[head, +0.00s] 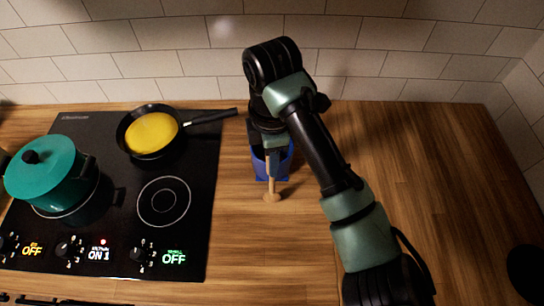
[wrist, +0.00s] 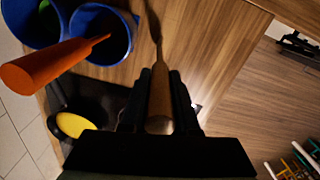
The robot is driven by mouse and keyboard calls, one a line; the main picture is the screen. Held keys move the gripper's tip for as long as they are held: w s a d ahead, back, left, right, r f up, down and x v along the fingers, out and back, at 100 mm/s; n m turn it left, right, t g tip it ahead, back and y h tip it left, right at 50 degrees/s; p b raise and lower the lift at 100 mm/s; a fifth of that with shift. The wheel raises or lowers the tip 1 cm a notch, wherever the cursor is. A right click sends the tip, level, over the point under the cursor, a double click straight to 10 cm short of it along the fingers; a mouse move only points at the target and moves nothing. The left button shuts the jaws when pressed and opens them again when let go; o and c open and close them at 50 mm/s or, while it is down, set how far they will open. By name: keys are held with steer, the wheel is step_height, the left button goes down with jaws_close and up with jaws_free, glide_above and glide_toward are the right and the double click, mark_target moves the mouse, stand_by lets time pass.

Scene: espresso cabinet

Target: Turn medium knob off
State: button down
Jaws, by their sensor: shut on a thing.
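The cooktop's middle knob (head: 68,248) sits on the front panel, with a lit display (head: 99,254) beside it reading ON 1 under a red light. Its small label looks like "Medium". The right knob (head: 142,250) has a display reading OFF, and the left display (head: 32,250) also seems to read OFF. My gripper (wrist: 160,75) is shut on a wooden-handled utensil (wrist: 160,102). In the head view my gripper (head: 273,165) is right of the cooktop, well away from the knobs. The utensil (head: 271,192) shows below it, and my arm partly hides the fingers.
A blue container (head: 287,160) stands behind my gripper. The wrist view shows blue containers (wrist: 30,22) and an orange-handled utensil (wrist: 42,66). A teal pot (head: 42,168) and a black pan (head: 128,135) with yellow food sit on the cooktop. The pan's handle points right. The right counter is mostly clear.

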steer(key=c, duration=1.1)
jaws_free()
steer(key=shift+f, duration=0.15)
steer(key=o, duration=0.4)
steer(key=shift+o, duration=0.2)
step_height(320, 180, up, 12)
steer(key=shift+r+p, duration=0.2)
steer(key=shift+p, duration=0.35)
